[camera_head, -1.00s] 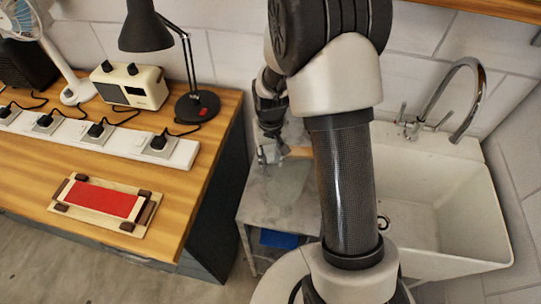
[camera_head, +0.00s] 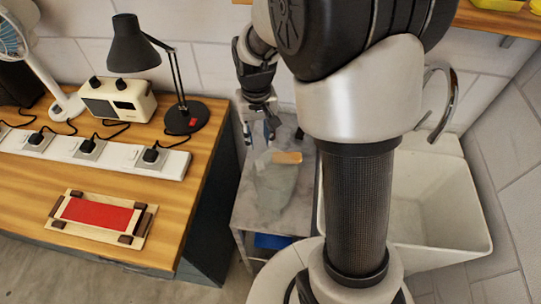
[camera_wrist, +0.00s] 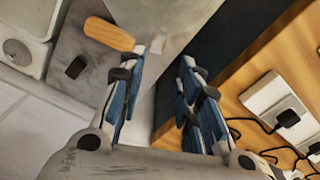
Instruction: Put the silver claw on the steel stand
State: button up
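My gripper (camera_head: 259,142) points down over the left part of a grey metal-topped stand (camera_head: 250,207), which fits the steel stand. In the wrist view its two blue-padded fingers (camera_wrist: 172,56) are apart, with nothing visible between them. A pale grey-green, smooth object (camera_head: 275,190) is on the stand's top, and it also shows past the fingertips in the wrist view (camera_wrist: 165,18). I cannot make out a silver claw for certain in either view.
A rounded wooden piece (camera_head: 287,157) is at the stand's back, beside the pale object. The wooden bench (camera_head: 195,215) with lamp (camera_head: 130,50), radio (camera_head: 118,100), power strip (camera_head: 90,150) and red-topped board (camera_head: 98,215) is left. A white sink (camera_head: 455,225) is right.

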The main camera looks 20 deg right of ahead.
jog(key=s+a+r+n+t, duration=0.1)
jog(key=s+a+r+t, duration=0.15)
jog(key=s+r, duration=0.85)
jog(key=s+a+r+n+t, duration=0.1)
jog(key=s+r, duration=0.3)
jog(key=s, duration=0.6)
jog(key=shift+a+t, duration=0.45)
dwell(0.9)
